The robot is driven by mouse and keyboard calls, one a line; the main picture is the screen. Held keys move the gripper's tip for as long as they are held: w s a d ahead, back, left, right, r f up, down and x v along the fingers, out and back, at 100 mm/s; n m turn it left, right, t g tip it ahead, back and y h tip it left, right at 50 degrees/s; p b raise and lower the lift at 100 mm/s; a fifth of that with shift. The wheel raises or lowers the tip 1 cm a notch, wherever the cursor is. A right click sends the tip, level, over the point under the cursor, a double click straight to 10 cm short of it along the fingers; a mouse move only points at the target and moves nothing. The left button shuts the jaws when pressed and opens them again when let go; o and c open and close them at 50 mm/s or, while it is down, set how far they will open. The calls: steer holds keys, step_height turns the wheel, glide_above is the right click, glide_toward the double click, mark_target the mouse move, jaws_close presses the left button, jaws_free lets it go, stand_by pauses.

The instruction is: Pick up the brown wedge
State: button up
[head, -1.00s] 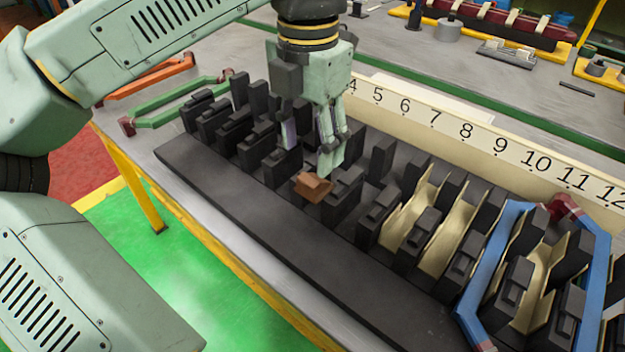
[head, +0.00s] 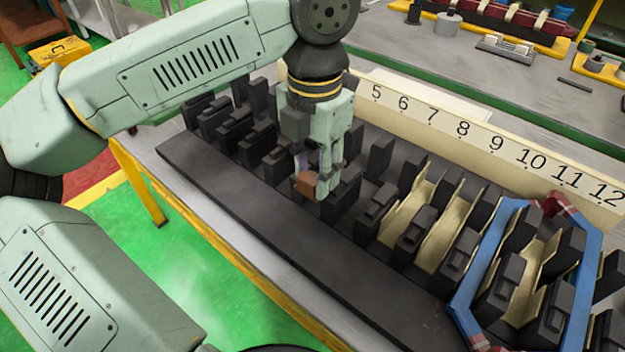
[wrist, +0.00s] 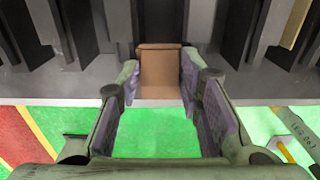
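The brown wedge (head: 306,184) is a small block at the top of a dark slot block, near the front of the stator's rows. In the wrist view the wedge (wrist: 160,74) lies between my fingertips. My gripper (head: 316,178) points down over it, with one finger on each side. In the wrist view my gripper (wrist: 160,88) is spread, its purple pads facing each other along the wedge's sides. Any gap between pads and wedge is very narrow, and contact is not clear. The wedge's lower part is partly hidden by my right finger in the head view.
Dark upright blocks stand close around the wedge. A numbered cream strip (head: 480,140) runs behind them. Cream slot liners (head: 446,240) and a blue coil (head: 590,270) sit to the right. A flat dark ledge (head: 270,225) in front is clear.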

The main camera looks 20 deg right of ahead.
mark_target(314, 175)
jaws_close()
step_height(314, 175, up, 10)
steer(key=b, duration=0.1)
steer(key=shift+b, duration=0.35)
stand_by(0.4)
